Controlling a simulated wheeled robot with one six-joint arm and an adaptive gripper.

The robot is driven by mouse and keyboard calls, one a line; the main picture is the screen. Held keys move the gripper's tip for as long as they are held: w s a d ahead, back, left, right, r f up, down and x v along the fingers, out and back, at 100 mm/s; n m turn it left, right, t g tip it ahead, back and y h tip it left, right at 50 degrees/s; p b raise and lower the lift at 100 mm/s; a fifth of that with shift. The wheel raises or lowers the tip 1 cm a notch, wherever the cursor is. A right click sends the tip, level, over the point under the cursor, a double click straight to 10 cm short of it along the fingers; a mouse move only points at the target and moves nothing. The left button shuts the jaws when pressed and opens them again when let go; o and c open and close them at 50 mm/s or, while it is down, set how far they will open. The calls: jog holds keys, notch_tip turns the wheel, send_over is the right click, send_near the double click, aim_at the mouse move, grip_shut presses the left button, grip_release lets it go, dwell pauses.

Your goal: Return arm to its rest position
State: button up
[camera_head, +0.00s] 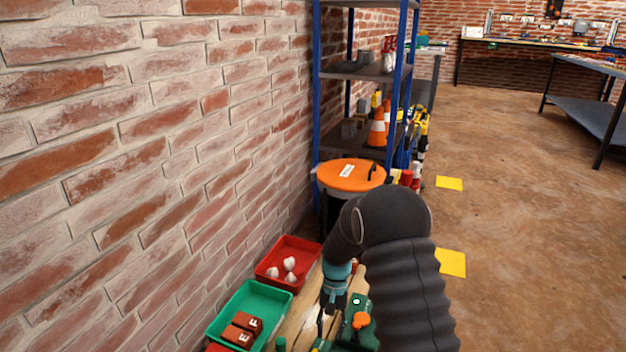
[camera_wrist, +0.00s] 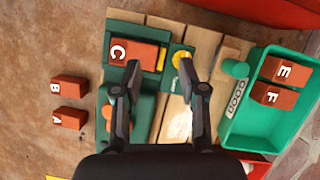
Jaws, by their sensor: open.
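My gripper (camera_wrist: 162,100) is open and empty in the wrist view, its two dark fingers apart above a wooden pallet (camera_wrist: 172,122). In the head view my arm reaches down over the pallet (camera_head: 308,308), and the fingers are mostly hidden behind the arm. A brick marked C (camera_wrist: 134,53) sits in a green fixture (camera_wrist: 152,82) on the pallet. Bricks marked E (camera_wrist: 284,71) and F (camera_wrist: 272,94) lie in a green bin (camera_wrist: 233,140) labelled GOOD. Bricks marked B (camera_wrist: 69,87) and A (camera_wrist: 68,117) lie on the floor left of the pallet.
A red bin (camera_head: 272,262) with several white lumps stands beside the green bin along the brick wall (camera_head: 150,130). An orange-topped drum (camera_head: 350,175) and blue shelf (camera_head: 318,100) stand beyond. Workbenches (camera_head: 530,44) stand at the back. The floor at right (camera_head: 530,210) is mostly clear.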

jog(key=s+d+r+t+p, duration=0.2)
jog(key=s+r, duration=0.6)
jog(key=r, duration=0.5)
jog(key=s+d+r+n+t+p, duration=0.1)
jog(key=s+d+r+t, duration=0.3)
jog(key=s+r, duration=0.5)
jog(key=s+d+r+t+p, duration=0.3)
jog(key=s+r, duration=0.6)
jog(key=r, duration=0.8)
jog(key=shift+s+d+n+t+h+p, duration=0.3)
jog(key=shift+d+t+h+p, duration=0.15)
jog(key=shift+d, duration=0.55)
